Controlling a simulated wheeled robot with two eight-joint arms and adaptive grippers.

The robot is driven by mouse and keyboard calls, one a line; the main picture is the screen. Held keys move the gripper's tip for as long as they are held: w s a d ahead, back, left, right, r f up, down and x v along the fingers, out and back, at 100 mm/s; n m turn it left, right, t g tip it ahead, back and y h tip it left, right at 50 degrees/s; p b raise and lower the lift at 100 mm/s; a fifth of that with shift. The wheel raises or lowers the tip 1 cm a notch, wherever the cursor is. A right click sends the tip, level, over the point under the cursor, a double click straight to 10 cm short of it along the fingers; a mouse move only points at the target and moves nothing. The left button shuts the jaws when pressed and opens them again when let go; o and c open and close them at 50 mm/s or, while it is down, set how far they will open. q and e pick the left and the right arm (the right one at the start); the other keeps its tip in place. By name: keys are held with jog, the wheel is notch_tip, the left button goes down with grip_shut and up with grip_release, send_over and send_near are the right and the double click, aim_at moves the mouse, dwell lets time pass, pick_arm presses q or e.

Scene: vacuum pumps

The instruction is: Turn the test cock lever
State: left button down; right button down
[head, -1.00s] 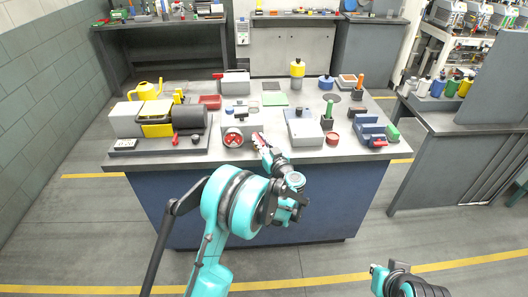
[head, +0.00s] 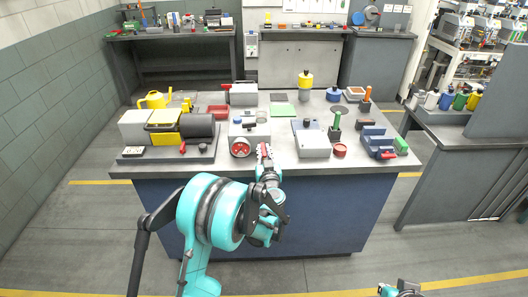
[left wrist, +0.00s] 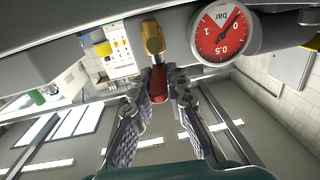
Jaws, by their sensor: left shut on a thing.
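The test cock shows in the left wrist view as a brass fitting (left wrist: 153,38) with a red lever (left wrist: 158,84) below it. The fingers of my left gripper (left wrist: 162,88) lie on both sides of the red lever and are shut on it. In the head view my left gripper (head: 264,152) is at the front edge of the bench, just right of the red pressure gauge (head: 240,147). The gauge also shows in the left wrist view (left wrist: 220,33), beside the brass fitting. My right gripper (head: 388,290) shows only partly at the bottom edge, its jaws unclear.
The bench (head: 225,166) bears a pump with a dark cylinder (head: 196,126) at left. A grey box (head: 314,145) and a blue vise-like block (head: 374,140) stand right of the left gripper. Floor is open in front of the bench.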

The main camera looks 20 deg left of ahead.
pick_arm(q)
jog(key=c, duration=1.5)
grip_release()
jog(key=shift+s, duration=0.1)
jog(key=v, duration=1.2)
